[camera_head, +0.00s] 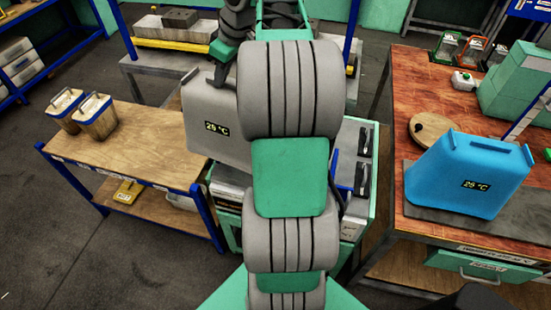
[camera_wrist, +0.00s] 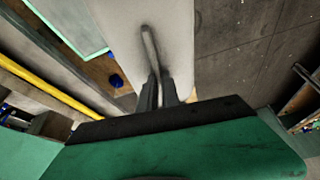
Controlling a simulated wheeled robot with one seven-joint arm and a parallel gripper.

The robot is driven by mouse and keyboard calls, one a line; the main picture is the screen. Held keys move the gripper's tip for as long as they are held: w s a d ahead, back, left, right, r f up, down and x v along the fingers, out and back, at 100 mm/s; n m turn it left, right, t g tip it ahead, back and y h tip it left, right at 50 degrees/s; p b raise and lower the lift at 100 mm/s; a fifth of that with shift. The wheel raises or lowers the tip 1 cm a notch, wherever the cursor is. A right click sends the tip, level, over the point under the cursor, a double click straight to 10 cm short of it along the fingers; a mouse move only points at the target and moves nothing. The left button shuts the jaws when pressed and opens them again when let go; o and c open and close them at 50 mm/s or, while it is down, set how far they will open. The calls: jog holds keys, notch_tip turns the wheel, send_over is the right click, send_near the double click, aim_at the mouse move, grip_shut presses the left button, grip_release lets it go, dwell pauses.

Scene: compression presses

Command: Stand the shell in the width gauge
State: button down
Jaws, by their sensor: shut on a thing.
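My gripper (camera_head: 214,78) is shut on the grey shell (camera_head: 208,125), which has a small "25 °C" display on its side. In the wrist view the two dark fingers (camera_wrist: 160,88) close on a bar-like handle on the shell's pale top (camera_wrist: 185,40). The shell hangs slightly tilted near the right end of the low wooden table; my arm hides its right part. At the back left, a low fixture with grey blocks and a yellow rail (camera_head: 172,43) lies on a bench; I cannot tell if it is the width gauge.
Two wood-toned containers (camera_head: 94,115) stand on the blue-legged table (camera_head: 150,150). A blue shell (camera_head: 468,172), also reading "25 °C", stands on a grey plate on the right bench, near a round wooden disc (camera_head: 432,128). A green cabinet stands behind my arm. Floor is open at left.

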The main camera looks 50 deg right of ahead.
jog(key=s+d+f+n, duration=0.2)
jog(key=s+d, duration=0.8)
jog(key=d, duration=0.4)
notch_tip(320, 180, down, 10)
jog(key=b, duration=0.7)
jog(key=shift+w+a+r+y, duration=0.15)
jog(key=shift+y, duration=0.15)
jog(key=c, duration=1.6)
grip_release()
jog(key=shift+o, duration=0.2)
